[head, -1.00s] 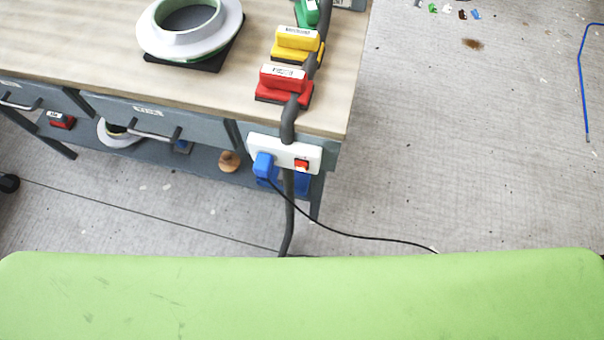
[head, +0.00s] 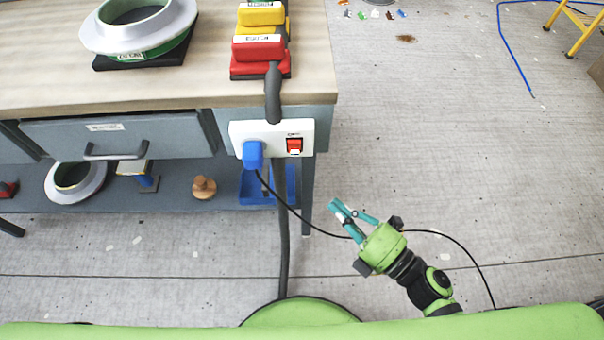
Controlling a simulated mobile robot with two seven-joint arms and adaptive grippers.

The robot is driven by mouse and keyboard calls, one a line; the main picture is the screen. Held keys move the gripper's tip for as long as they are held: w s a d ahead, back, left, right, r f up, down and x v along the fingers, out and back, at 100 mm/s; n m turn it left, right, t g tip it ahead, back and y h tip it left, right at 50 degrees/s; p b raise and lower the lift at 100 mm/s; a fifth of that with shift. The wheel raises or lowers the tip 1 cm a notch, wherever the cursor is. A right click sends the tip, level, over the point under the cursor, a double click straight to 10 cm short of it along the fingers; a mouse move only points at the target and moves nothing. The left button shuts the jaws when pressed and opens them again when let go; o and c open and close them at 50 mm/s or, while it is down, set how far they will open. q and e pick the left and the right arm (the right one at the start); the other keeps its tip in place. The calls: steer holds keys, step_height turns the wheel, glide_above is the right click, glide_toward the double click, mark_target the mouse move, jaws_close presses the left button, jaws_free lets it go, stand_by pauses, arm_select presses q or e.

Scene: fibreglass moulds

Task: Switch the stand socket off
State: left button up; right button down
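The stand socket (head: 272,137) is a white plate on the front of the workbench at its right end. A blue plug (head: 253,155) sits in its left part. A red rocker switch (head: 294,146) is in its right part, with a small label above it too small to read. My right gripper (head: 338,208) is below and to the right of the socket, apart from it. Its teal fingers point up and left, and their tips appear together with nothing between them. My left gripper is out of view.
A black cable (head: 461,243) runs from the plug and passes by my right gripper. A thick grey conduit (head: 283,230) drops below the socket. A red block (head: 258,50) and a grey-white ring mould (head: 138,30) stand on the bench (head: 190,88). The floor to the right is largely clear.

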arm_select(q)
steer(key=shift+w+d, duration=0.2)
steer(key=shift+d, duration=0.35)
arm_select(e)
steer(key=shift+s+a+r+n, duration=0.15)
steer(key=shift+r+n, duration=0.15)
steer(key=shift+r, duration=0.05)
steer(key=p, duration=0.3)
glide_toward(295, 147)
steer(key=w+a, duration=0.3)
steer(key=a, duration=0.3)
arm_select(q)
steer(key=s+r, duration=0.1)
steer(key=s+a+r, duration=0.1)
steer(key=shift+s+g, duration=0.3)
arm_select(e)
steer(key=shift+w+d+r, duration=0.15)
steer(key=shift+w, duration=0.3)
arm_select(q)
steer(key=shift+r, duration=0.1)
